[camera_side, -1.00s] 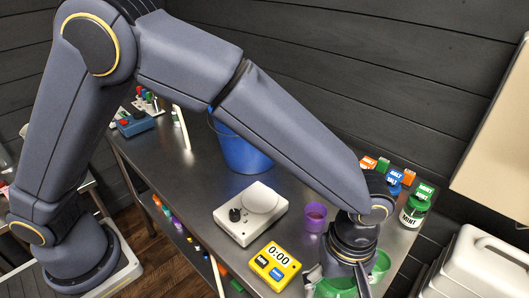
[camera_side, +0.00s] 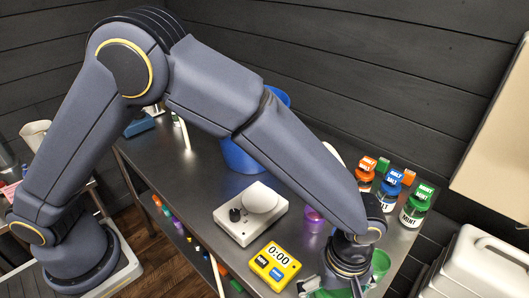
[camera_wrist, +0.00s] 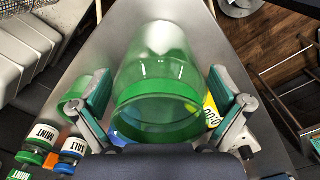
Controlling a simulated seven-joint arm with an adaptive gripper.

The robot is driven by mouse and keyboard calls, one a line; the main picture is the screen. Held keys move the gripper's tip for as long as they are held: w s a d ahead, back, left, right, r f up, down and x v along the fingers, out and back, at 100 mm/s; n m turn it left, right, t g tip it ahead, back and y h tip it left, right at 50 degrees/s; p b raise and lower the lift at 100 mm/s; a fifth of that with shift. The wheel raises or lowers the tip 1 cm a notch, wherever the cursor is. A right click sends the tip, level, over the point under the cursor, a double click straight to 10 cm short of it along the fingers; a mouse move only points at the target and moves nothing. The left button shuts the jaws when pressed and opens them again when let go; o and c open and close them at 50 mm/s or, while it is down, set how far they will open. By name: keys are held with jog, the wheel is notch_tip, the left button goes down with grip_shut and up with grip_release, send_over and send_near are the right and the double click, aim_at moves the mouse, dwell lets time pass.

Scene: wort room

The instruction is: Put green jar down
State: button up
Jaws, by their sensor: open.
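The green jar (camera_wrist: 160,65), clear green with a darker green band at its near end, sits between the fingers of my gripper (camera_wrist: 158,88) in the wrist view. The fingers stand open on both sides of it, with a gap visible at least at the upper ends. In the side view my gripper (camera_side: 345,284) is low at the table's front right, and only a green bit of the jar (camera_side: 328,294) shows below it. Its base is hidden there, so its contact with the table cannot be seen.
A yellow timer (camera_side: 275,266) is just left of my gripper, with a white scale (camera_side: 250,214) behind it. A green cup (camera_side: 380,264) is close on the right and a purple cup (camera_side: 313,219) behind. Labelled jars (camera_side: 388,188) line the back right; a blue bucket (camera_side: 240,155) stands farther back.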

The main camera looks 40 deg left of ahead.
notch_tip(320, 180, up, 12)
jog(key=w+a+r+m, duration=0.2)
jog(key=a+r, duration=0.4)
jog(key=a, duration=0.2)
jog(key=s+a+r+m+t+h, duration=0.1)
jog(key=a+r, duration=0.1)
jog(key=a, duration=0.4)
jog(key=a+r+m+t, duration=0.1)
jog(key=a+r, duration=0.2)
jog(key=a, duration=0.3)
jog(key=s+a+m+t+y, duration=0.1)
jog(key=s+a+m+t, duration=0.2)
jog(key=s+a+m, duration=0.3)
jog(key=s+a, duration=0.4)
jog(key=a, duration=0.4)
jog(key=shift+s+a+f+t, duration=0.2)
jog(key=shift+a+f+t, duration=0.1)
jog(key=shift+f, duration=0.05)
